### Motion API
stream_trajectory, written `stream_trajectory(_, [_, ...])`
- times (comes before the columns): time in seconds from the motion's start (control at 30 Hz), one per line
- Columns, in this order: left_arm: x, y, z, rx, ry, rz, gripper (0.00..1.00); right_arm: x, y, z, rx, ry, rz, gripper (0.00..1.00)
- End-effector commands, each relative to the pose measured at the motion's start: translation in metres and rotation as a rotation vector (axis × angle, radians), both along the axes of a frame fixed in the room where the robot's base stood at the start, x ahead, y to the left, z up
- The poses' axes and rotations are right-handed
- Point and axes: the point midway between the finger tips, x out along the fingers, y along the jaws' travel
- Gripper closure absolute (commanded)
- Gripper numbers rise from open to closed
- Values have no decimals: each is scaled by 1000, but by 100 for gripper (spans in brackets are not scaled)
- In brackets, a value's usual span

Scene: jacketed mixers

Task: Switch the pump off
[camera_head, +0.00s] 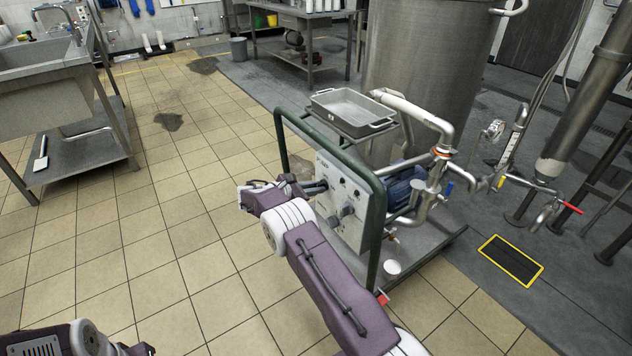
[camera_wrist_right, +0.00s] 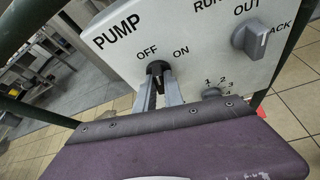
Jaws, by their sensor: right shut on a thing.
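The pump's control panel (camera_head: 342,200) is a pale plate on a green-framed cart; it also fills the top of the right wrist view (camera_wrist_right: 195,50). The pump switch (camera_wrist_right: 157,68) is a dark knob below the marks OFF and ON. My right gripper (camera_wrist_right: 158,88) is shut on this switch, one finger on each side. In the head view my right gripper (camera_head: 318,186) reaches the panel's left part. The fingers hide most of the switch, so I cannot tell which mark it points to. Part of my left arm shows at the bottom left, without its gripper.
A grey selector knob (camera_wrist_right: 257,40) sits right of the switch, with a smaller numbered knob (camera_wrist_right: 212,93) below it. The green frame (camera_head: 373,235) stands around the panel. A metal tray (camera_head: 352,110) rests on top. Tiled floor (camera_head: 150,240) is clear to the left.

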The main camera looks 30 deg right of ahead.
Motion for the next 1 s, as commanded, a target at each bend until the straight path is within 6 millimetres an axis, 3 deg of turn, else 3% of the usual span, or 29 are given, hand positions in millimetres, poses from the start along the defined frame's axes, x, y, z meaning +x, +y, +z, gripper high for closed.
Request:
stream_trajectory(0.43, [0,0,-18,0,0,0,64,1,1,-4,-15,213,1,100])
stream_trajectory(1.0, [0,0,-20,0,0,0,64,1,1,-1,-20,253,0,100])
